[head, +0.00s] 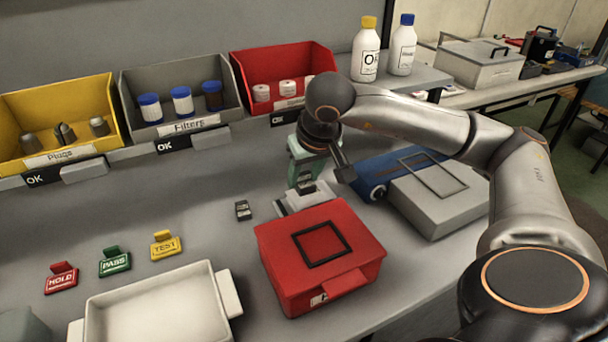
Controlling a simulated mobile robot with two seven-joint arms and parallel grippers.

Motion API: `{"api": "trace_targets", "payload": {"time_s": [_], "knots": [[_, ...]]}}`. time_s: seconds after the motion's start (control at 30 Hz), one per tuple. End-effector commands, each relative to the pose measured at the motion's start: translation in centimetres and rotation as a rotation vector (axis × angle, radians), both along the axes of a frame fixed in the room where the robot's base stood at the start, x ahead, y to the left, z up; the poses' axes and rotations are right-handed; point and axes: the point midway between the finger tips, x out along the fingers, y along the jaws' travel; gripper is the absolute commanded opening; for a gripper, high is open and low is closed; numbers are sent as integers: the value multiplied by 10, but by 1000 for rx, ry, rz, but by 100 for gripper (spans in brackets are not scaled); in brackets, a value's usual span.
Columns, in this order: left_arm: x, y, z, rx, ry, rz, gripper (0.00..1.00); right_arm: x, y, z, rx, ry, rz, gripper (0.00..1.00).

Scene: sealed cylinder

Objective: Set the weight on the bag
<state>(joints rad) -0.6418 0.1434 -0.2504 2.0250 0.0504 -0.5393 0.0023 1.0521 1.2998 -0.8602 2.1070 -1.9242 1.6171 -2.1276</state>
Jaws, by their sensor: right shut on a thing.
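My right gripper (324,158) is at the middle of the bench, its jaws pointing down and mostly hidden by my own wrist. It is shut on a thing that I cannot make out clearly. A green upright piece (301,163) is right beside the jaws, above a small white block (304,201) behind the red case. A small dark piece (306,187) shows at the top of that block; I cannot tell whether they touch. Another small dark block (243,210) lies on the bench to the left. I cannot pick out the weight or the bag for certain. My left gripper is out of view.
A red case (282,250) stands in front, a white tray (150,315) front left. A blue device (372,190) and grey box (445,205) are under my right arm. Yellow (20,110), grey (135,85) and red (245,65) bins line the back.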

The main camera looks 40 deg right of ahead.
Motion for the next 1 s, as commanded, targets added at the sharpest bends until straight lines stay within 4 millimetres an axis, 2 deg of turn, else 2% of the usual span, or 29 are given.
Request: {"api": "trace_targets", "payload": {"time_s": [0.13,0.17,0.4,0.77,0.87,1.0], "knots": [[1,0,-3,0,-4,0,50,0,0,-4,0,-2,0,0],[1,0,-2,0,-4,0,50,0,0,-4,0,-1,0,47],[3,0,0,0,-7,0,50,0,0,-3,1,0,0,74],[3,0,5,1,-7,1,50,0,0,4,1,-1,0,74],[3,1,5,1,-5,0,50,-5,2,17,0,-3,2,74],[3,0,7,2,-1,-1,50,-15,6,46,0,-6,2,74]]}}
